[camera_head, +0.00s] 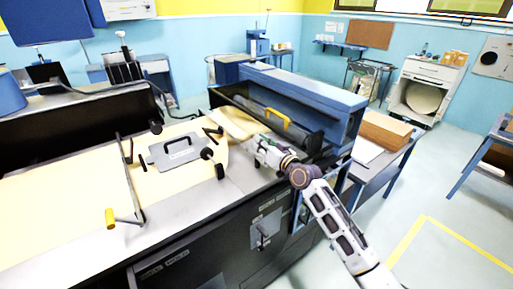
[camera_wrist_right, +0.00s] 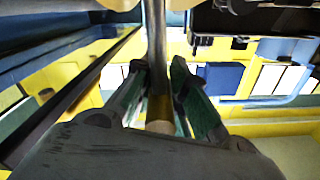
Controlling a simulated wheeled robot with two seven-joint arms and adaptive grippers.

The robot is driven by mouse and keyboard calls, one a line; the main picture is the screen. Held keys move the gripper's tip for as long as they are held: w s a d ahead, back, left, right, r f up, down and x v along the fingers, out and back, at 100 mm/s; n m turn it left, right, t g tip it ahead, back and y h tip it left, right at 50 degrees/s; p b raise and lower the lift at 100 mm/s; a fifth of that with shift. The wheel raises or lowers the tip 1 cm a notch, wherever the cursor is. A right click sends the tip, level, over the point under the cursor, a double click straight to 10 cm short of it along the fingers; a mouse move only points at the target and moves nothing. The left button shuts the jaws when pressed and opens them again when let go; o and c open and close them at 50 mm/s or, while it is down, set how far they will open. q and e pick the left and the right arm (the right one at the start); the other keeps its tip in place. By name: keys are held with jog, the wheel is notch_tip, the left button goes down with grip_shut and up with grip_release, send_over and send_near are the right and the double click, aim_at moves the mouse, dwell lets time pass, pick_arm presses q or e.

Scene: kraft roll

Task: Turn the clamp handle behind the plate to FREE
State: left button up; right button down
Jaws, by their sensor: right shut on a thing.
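My right gripper (camera_head: 257,145) reaches in from the lower right to the open end of the machine, beside the pale paper roll (camera_head: 236,124). In the wrist view the right gripper (camera_wrist_right: 160,92) has its two fingers pressed on either side of an upright narrow bar (camera_wrist_right: 157,45). I cannot tell for sure whether this bar is the clamp handle, and no FREE marking is readable. My left gripper is not in view.
A yellow handle (camera_head: 276,118) sits on the dark bar behind the gripper, under a long blue beam (camera_head: 300,88). A panel with a lever (camera_head: 265,232) is on the machine's front. Brown boards (camera_head: 385,131) lie at right.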

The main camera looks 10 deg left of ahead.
jog(key=shift+w+d+f+m, duration=0.25)
jog(key=shift+w+d+m, duration=0.2)
jog(key=shift+m, duration=0.25)
jog(key=c, duration=1.4)
grip_release()
jog(key=shift+d, duration=0.1)
jog(key=shift+o, duration=0.2)
jog(key=shift+s+r, duration=0.1)
jog(key=shift+r, duration=0.05)
jog(key=shift+s+d, duration=0.1)
jog(key=v, duration=1.1)
jog(key=shift+s+d, duration=0.2)
jog(key=shift+d, duration=0.1)
